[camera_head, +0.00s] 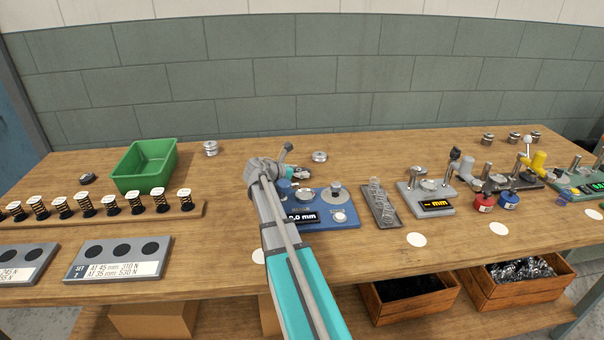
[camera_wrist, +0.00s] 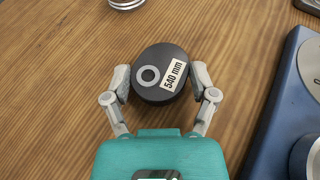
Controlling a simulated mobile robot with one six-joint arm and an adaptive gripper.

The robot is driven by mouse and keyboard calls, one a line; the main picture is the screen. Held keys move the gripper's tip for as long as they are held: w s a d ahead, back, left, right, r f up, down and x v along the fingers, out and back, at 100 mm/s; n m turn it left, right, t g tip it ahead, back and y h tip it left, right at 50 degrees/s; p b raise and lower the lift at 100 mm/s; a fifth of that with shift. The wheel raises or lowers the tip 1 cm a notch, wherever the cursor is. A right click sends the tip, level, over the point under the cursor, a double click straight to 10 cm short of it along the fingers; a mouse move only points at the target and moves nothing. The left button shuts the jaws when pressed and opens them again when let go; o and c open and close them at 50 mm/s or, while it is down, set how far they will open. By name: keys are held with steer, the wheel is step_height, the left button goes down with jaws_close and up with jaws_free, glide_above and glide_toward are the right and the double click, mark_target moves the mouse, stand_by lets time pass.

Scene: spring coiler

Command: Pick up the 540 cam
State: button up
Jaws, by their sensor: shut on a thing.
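The 540 cam (camera_wrist: 151,92) is a dark round disc with a white label reading "540 mm" and a light ring around a hole. In the wrist view it sits between the two fingers of my gripper (camera_wrist: 160,82), which are shut on its sides. Wood shows all around it; I cannot tell whether it touches the table.
The blue device (camera_head: 331,213) with a "0,0 mm" display stands close to the right of my gripper. A green bin (camera_head: 118,170) and a row of springs are to the left. Silver cylinders (camera_head: 210,148) and (camera_head: 320,156) stand behind on the wooden bench (camera_head: 236,226).

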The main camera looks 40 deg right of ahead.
step_height(320, 180, up, 3)
steer(key=p, duration=0.2)
steer(key=shift+f+p, duration=0.15)
steer(key=shift+p, duration=0.2)
steer(key=s+d+r+p, duration=0.3)
steer(key=s+r+p, duration=0.7)
steer(key=s, duration=0.3)
steer(key=shift+s+d+r, duration=0.15)
steer(key=shift+s, duration=0.2)
